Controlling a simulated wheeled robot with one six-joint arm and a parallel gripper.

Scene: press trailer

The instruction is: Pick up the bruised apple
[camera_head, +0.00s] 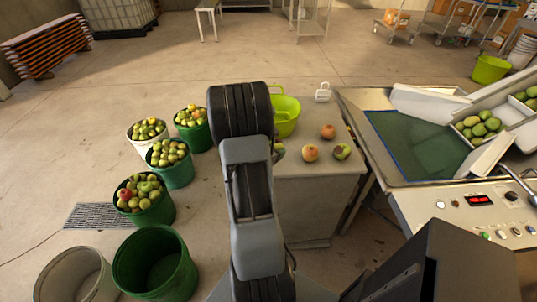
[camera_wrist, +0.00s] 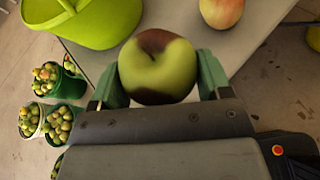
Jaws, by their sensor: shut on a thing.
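In the wrist view a yellow-green apple (camera_wrist: 172,70) with dark brown bruised patches on its top and lower side sits between the two green fingers of my gripper (camera_wrist: 158,78). The gripper is shut on it, one finger on each side. I cannot tell whether it is clear of the table. In the head view my arm hides the gripper, and only a sliver of a greenish apple (camera_head: 280,151) shows beside the arm, probably the held one.
The grey table (camera_head: 318,190) also bears two reddish apples (camera_head: 310,153) (camera_head: 328,131), a green apple with a dark patch (camera_head: 342,151), a lime-green basket (camera_head: 287,122) and a white tag-like item (camera_head: 322,93). A sorting machine (camera_head: 415,145) stands right. Fruit-filled buckets (camera_head: 150,211) stand left.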

